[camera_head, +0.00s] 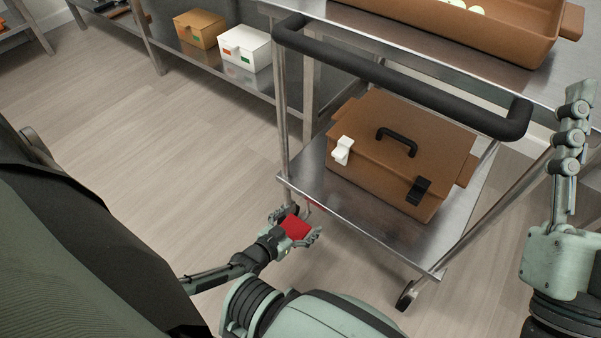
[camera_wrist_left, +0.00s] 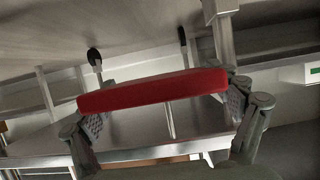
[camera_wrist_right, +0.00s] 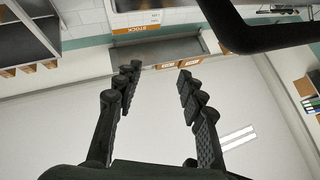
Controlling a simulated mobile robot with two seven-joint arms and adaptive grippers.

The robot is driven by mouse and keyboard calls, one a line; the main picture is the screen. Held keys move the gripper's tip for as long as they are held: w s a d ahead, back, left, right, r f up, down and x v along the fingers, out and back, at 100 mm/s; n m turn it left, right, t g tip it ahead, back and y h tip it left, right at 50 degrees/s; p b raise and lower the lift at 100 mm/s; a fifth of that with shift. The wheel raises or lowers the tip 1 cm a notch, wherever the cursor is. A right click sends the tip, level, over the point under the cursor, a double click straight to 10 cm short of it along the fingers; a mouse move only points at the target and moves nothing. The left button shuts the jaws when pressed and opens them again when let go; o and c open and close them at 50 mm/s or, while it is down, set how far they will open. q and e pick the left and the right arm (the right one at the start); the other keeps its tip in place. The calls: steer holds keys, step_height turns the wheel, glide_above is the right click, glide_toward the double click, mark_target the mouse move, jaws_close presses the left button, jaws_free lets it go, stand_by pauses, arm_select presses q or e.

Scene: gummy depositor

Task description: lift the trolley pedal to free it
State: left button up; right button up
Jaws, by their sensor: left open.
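The red trolley pedal (camera_head: 296,228) is low at the near left corner of the metal trolley (camera_head: 345,208). My left gripper (camera_head: 300,222) is at the pedal, its fingers open on either side of it. In the left wrist view the pedal (camera_wrist_left: 150,92) stretches as a red bar between the two fingertips. Its right end is close to or touching the right finger; I cannot tell about contact on the left. My right gripper (camera_wrist_right: 157,85) is open and empty, raised at the right of the trolley in the head view (camera_head: 573,128).
A black handle bar (camera_head: 400,88) runs along the trolley's near side. A brown case (camera_head: 390,165) lies on its lower shelf and a brown tray (camera_head: 480,28) on top. A caster (camera_head: 406,297) is at the near right. Clear floor (camera_head: 150,130) lies to the left.

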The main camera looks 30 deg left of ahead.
mark_target(300, 221)
arm_select(q)
step_height(300, 221, up, 8)
steer(key=shift+r, duration=0.25)
steer(key=shift+s, duration=0.1)
stand_by(0.5)
